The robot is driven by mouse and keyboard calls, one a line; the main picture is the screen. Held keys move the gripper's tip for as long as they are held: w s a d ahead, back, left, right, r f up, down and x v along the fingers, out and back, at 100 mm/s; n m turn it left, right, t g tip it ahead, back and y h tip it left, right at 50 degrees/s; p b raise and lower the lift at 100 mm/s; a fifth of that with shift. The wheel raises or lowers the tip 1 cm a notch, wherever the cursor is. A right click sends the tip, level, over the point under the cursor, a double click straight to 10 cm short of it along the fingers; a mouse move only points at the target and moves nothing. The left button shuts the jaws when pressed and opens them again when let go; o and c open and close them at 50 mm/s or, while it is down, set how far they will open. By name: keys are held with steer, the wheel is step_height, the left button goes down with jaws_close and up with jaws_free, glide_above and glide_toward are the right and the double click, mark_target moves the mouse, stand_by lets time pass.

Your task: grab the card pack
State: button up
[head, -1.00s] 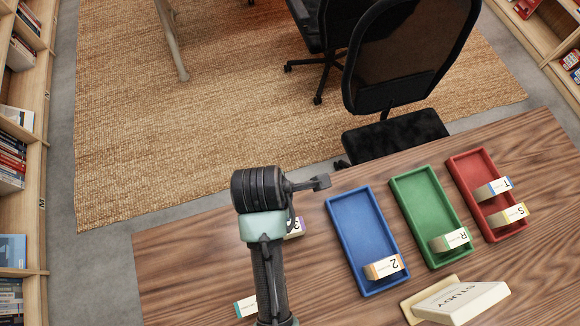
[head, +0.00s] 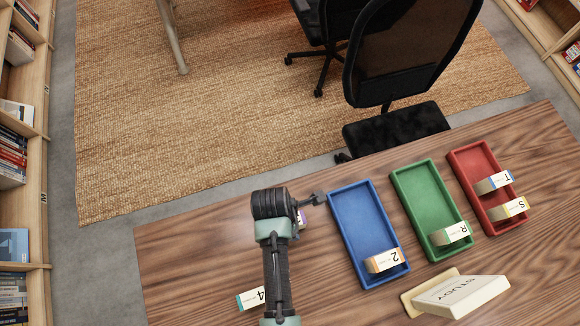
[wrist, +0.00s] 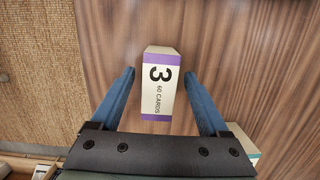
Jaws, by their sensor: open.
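Several card packs are on the wooden table. A cream pack marked 3 with purple bands (wrist: 158,88) is centred in the wrist view; in the head view only a sliver of this pack (head: 302,219) shows behind my arm. My gripper (wrist: 160,74) is open, one blue finger on each side of pack 3 with a gap at both sides. I cannot tell how far the fingers are above it. A pack marked 4 with a teal band (head: 251,298) lies left of my arm; a corner of it also shows in the wrist view (wrist: 243,145).
A blue tray (head: 360,215) holds pack 2 (head: 383,260). A green tray (head: 418,195) holds pack R (head: 452,233). A red tray (head: 473,163) holds packs T (head: 494,182) and S (head: 510,208). A STUDY sign (head: 460,296) stands in front. Chairs are beyond the table.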

steer(key=shift+w+d+f, duration=0.1)
steer(key=shift+d+f, duration=0.1)
steer(key=shift+f, duration=1.05)
jaws_close()
